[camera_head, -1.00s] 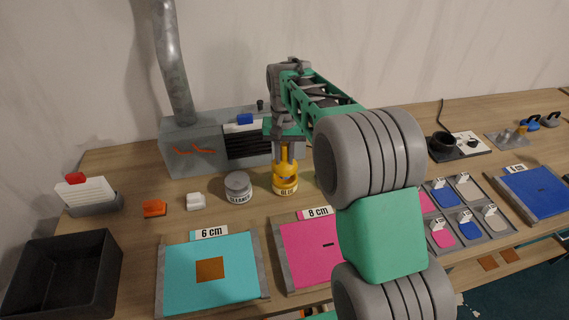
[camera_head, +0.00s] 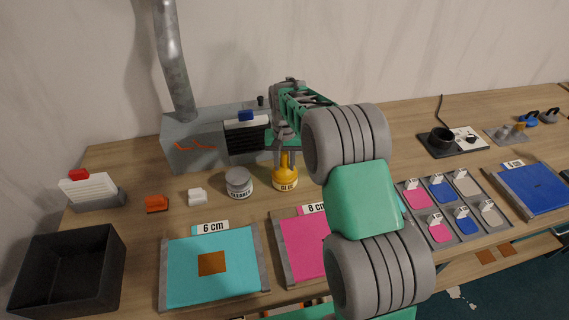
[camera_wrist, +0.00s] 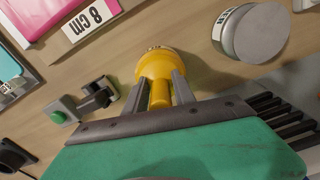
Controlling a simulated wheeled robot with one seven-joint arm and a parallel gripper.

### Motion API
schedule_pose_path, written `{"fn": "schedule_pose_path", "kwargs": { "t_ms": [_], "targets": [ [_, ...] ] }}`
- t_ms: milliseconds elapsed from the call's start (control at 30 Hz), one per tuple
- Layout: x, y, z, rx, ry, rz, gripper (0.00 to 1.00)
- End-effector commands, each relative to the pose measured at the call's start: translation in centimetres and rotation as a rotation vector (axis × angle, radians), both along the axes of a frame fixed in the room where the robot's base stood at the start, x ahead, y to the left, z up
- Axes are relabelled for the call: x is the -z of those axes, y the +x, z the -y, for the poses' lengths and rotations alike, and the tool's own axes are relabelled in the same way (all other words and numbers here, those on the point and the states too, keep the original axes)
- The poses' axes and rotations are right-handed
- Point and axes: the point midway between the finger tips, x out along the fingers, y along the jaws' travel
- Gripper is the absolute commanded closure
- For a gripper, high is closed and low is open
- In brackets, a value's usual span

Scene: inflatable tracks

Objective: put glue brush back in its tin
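The yellow glue tin (camera_head: 285,185), labelled GLUE, stands on the bench left of the big grey-and-green wheel-like part of my arm. The brush's yellow cone-shaped cap (camera_head: 285,170) sits down on the tin, and its handle (camera_wrist: 160,95) points up toward my gripper. The bristles are hidden. My gripper (camera_head: 287,160) is over the tin, its two grey fingers on either side of the handle. In the wrist view (camera_wrist: 162,84) the fingers look spread, with a small gap beside the handle, so it appears open.
A grey cleaner jar (camera_head: 239,184) stands close on the left. A grey machine with a slotted front (camera_head: 195,135) is behind. The cyan 6 cm panel (camera_head: 190,270) and pink 8 cm panel (camera_head: 300,245) lie in front. A black bin (camera_head: 65,270) is at far left.

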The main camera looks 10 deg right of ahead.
Motion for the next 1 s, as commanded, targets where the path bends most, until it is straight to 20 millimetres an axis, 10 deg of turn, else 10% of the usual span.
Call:
{"fn": "schedule_pose_path", "kwargs": {
  "t_ms": [467, 1000],
  "targets": [
    [-1.0, 0.1, 0.0, 0.0, 0.0, 0.003, 0.58],
    [-12.0, 0.0, 0.0, 0.0, 0.0, 0.002, 0.58]
  ]
}}
